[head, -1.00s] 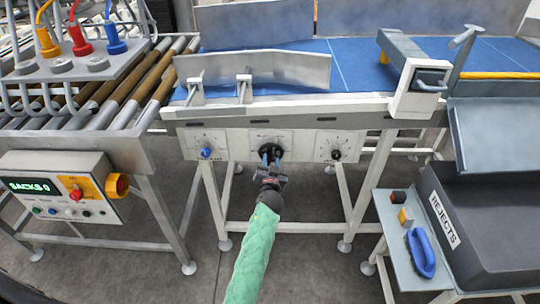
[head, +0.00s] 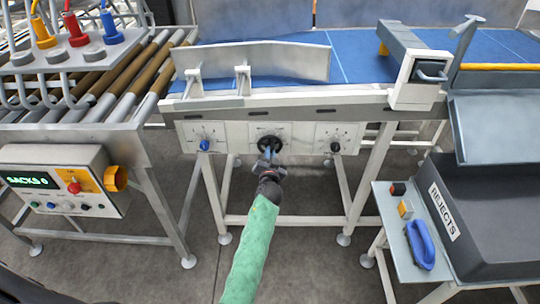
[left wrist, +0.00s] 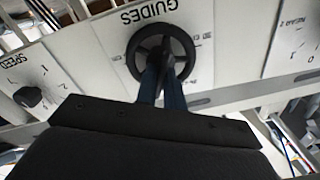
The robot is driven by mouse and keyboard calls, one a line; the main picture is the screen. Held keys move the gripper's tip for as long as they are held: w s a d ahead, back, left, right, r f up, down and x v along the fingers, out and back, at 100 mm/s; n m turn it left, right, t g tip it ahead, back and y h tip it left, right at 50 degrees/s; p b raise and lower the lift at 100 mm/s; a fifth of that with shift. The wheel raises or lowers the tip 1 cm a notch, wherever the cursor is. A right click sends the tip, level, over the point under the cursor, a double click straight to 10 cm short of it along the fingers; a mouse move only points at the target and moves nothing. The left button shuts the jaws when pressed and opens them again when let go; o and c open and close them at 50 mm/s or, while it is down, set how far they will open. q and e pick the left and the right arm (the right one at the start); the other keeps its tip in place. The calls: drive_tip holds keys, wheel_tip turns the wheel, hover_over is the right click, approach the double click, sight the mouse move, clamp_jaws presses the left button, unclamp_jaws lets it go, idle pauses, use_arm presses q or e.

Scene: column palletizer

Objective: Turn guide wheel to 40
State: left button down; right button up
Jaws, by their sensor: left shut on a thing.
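The black guide wheel (head: 268,142) sits on the middle white dial panel under the blue conveyor. In the left wrist view the wheel (left wrist: 141,58) is a round black rim below the word GUIDES. My left gripper (head: 269,155), at the end of the green-sleeved arm, is at the wheel. In the left wrist view its blue fingers (left wrist: 161,82) are close together, shut on the wheel's middle part and covering its lower part. The scale marks beside the wheel are too small to read. My right gripper is not in view.
Dial panels with a blue knob (head: 205,145) and a black knob (head: 335,147) flank the wheel. A control box (head: 75,150) stands left, displaying SACKS 0. A black REJECTS bin (head: 495,225) and a side shelf (head: 398,237) stand right. Frame legs surround the open floor below.

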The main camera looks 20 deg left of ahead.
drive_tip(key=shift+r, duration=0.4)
use_arm(q)
drive_tip(key=c, duration=1.5)
unclamp_jaws()
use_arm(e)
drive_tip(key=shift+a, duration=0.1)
use_arm(q)
drive_tip(key=shift+f, duration=0.1)
